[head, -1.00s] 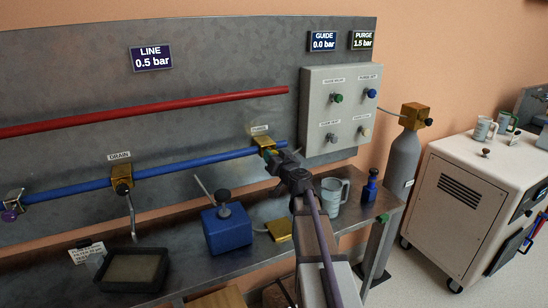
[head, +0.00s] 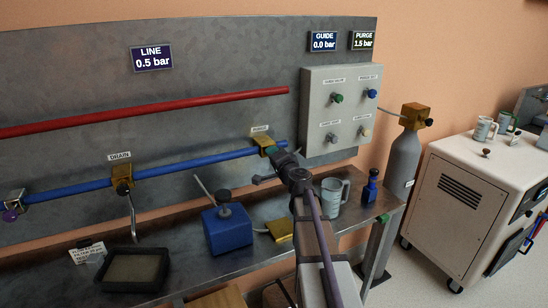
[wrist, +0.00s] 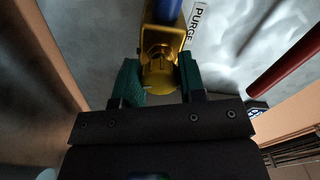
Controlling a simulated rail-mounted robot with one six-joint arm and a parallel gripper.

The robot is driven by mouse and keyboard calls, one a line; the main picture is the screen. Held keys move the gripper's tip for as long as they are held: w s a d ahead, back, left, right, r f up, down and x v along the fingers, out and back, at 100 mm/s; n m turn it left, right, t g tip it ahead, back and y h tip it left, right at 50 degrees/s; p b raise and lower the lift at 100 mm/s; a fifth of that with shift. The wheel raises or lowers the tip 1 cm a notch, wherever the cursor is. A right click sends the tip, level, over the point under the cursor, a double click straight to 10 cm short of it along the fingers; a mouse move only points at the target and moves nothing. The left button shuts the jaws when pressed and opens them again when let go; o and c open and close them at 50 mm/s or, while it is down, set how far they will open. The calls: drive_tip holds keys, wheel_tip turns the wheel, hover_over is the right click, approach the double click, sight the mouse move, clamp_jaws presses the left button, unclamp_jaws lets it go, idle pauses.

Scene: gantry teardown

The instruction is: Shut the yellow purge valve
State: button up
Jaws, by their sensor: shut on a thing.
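The yellow purge valve (head: 263,139) sits on the right part of the blue pipe, under a PURGE label, partly hidden by my arm in the head view. In the wrist view its yellow body (wrist: 160,75) shows below the blue pipe. My gripper (wrist: 160,84) has its green fingers on both sides of the valve's round yellow front part and is shut on it. The PURGE display (head: 362,40) reads 1.5 bar.
The blue pipe (head: 80,190) also carries a drain valve (head: 122,182); a red pipe (head: 150,112) runs above it. A grey button box (head: 340,110) is close on the right.

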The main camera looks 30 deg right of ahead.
drive_tip(key=shift+m, duration=2)
drive_tip(key=o, duration=0.9)
drive_tip(key=shift+s, duration=0.1)
drive_tip(key=s, duration=1)
drive_tip(key=shift+s+a, duration=0.35)
drive_tip(key=shift+a, duration=0.05)
